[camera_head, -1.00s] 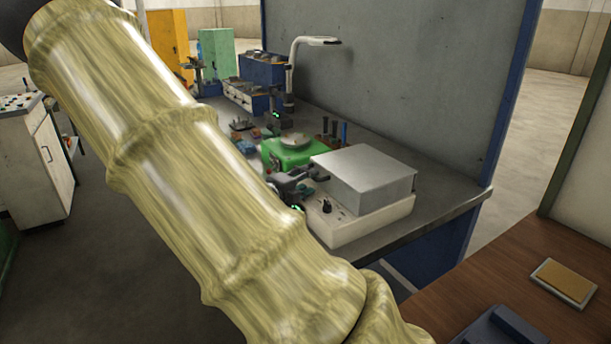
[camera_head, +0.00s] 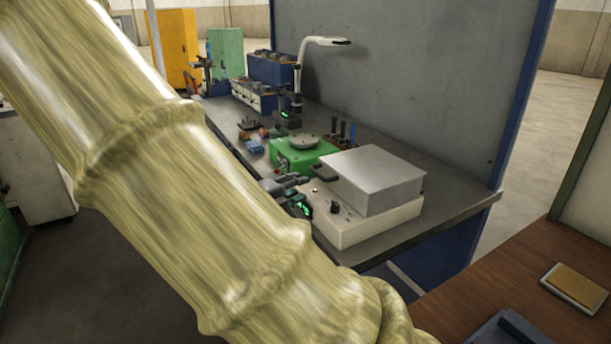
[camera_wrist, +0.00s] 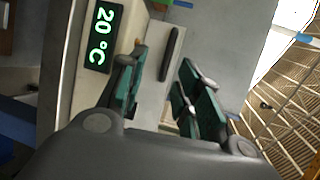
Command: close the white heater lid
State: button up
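The heater has a cream-white base (camera_head: 350,232) with a display reading 20 °C, which shows in the wrist view (camera_wrist: 102,36). Its lid (camera_head: 372,178) is a pale grey box that lies level on the base, with no gap visible at this angle. A dark handle (camera_head: 323,172) sticks out from the lid's left corner and also shows in the wrist view (camera_wrist: 171,54). My gripper (camera_head: 306,184) is just left of the handle. In the wrist view its green-padded fingers (camera_wrist: 163,92) are spread and empty, with the handle ahead of the gap.
A green device (camera_head: 298,156) with a round plate stands behind the heater. A white lamp (camera_head: 300,75) and blue bins (camera_head: 270,70) are farther back. A grey panel (camera_head: 420,80) bounds the bench. A brown table (camera_head: 500,275) with a tan block (camera_head: 575,284) is at right.

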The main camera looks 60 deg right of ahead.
jog(key=shift+a+r, duration=0.2)
jog(key=shift+a, duration=0.85)
jog(key=shift+a+r, duration=0.2)
jog(key=shift+a, duration=0.8)
